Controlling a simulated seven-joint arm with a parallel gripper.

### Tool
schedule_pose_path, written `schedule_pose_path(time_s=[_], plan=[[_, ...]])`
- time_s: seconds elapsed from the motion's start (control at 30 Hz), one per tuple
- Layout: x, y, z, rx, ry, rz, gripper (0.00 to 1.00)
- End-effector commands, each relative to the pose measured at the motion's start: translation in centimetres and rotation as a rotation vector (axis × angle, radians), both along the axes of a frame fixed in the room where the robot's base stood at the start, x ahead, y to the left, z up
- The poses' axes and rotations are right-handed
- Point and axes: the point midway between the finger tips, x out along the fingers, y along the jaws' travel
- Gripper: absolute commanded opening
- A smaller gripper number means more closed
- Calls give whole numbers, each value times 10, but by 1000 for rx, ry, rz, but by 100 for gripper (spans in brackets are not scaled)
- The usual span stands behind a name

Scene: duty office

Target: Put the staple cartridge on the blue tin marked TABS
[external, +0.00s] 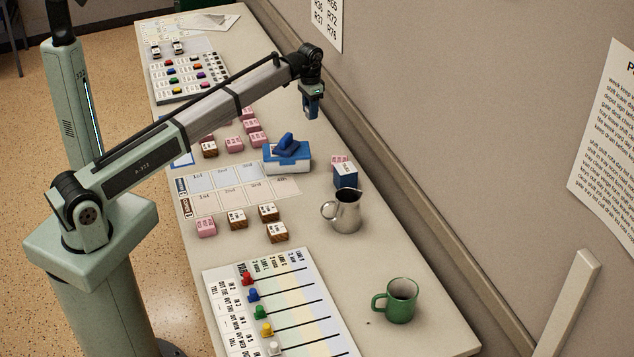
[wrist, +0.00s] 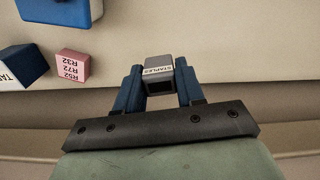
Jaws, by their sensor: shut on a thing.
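My gripper (external: 310,112) hangs high above the far wall side of the desk, beyond the blue-and-white box. In the wrist view my gripper (wrist: 160,82) is shut on the staple cartridge (wrist: 159,78), a small grey block labelled STAPLES. The cartridge cannot be made out clearly in the external view. The blue tin (external: 346,180) stands on the desk near the wall, nearer the camera than my gripper. In the wrist view the tin (wrist: 19,67) is partly cut off at the left edge, with part of its label showing. The cartridge is well apart from it.
A pink block (external: 341,159) stands right beside the tin. The blue-and-white box (external: 287,160) with a blue top piece is to its left. A metal jug (external: 344,212) stands close in front, a green mug (external: 396,300) farther forward. The wall borders the desk.

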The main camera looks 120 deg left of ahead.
Motion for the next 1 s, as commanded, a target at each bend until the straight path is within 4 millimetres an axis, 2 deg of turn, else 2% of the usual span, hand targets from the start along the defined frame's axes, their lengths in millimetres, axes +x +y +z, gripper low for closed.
schedule_pose_path(time_s=[0.17,0.27,0.5,0.63,0.83,0.9,1.0], plan=[[39,-18,9,0,0,-51,8],[73,-35,17,1,-1,-95,8],[153,-91,43,1,-1,-211,8],[187,-123,57,1,-1,-267,8],[216,-161,75,1,-1,-306,8],[218,-172,81,0,-1,-297,8],[209,-179,82,-1,0,-239,8]])
